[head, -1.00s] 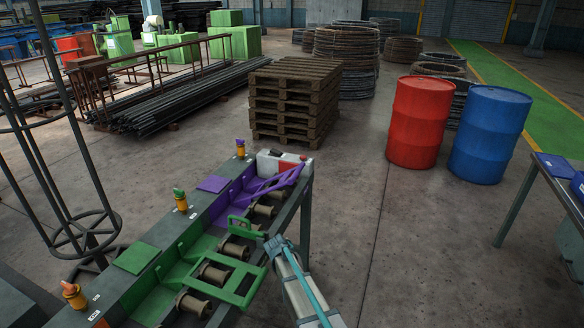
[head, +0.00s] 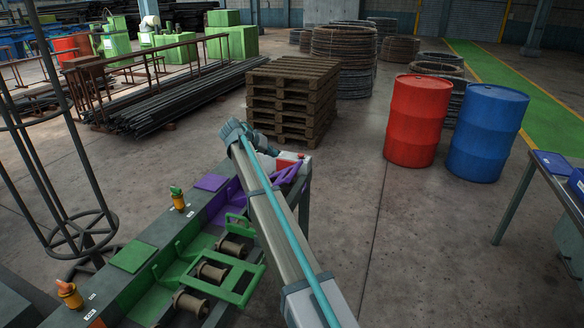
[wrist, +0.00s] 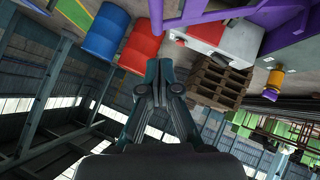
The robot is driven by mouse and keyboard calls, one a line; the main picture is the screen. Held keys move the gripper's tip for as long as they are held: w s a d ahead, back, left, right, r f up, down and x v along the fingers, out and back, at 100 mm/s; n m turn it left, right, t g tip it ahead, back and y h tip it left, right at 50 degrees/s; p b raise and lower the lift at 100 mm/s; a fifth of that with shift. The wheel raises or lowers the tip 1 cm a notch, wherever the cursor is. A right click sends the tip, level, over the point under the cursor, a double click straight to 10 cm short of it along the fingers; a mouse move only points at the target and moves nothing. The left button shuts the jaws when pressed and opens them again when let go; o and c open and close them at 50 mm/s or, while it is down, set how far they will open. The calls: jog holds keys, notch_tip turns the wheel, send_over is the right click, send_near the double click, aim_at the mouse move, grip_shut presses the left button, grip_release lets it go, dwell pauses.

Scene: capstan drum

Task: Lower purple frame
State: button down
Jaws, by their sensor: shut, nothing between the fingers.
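The purple frame (head: 288,174) is at the far end of the dark machine bench in the head view, partly hidden behind my arm. Its visible bars slant upward beside the white-and-red block. In the wrist view, purple bars (wrist: 222,14) cross the top right, upside down. My gripper (head: 265,145) is at the far end of the bench, near the white-and-red block and by the purple frame. In the wrist view its fingers (wrist: 160,66) are shut and empty, with their tips apart from the purple bars. Whether any other part touches the frame is hidden.
A green frame (head: 240,281) with brown rollers sits nearer on the bench. Orange-based knobs (head: 178,200) stand along its left edge. Stacked pallets (head: 292,100) are behind; red (head: 417,120) and blue (head: 487,133) drums stand right. Floor between bench and drums is clear.

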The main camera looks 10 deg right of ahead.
notch_tip(320, 180, up, 2)
jog(key=shift+w, duration=0.15)
jog(key=shift+d, duration=0.1)
jog(key=p, duration=0.5)
send_near(295, 167)
jog(key=w+r+x, duration=0.1)
jog(key=x, duration=0.4)
jog(key=shift+s+d+f, duration=0.1)
jog(key=shift+d+f, duration=0.05)
jog(key=shift+f, duration=0.3)
jog(key=shift+d+f, duration=0.2)
jog(key=shift+f, duration=0.3)
jog(key=shift+f, duration=0.1)
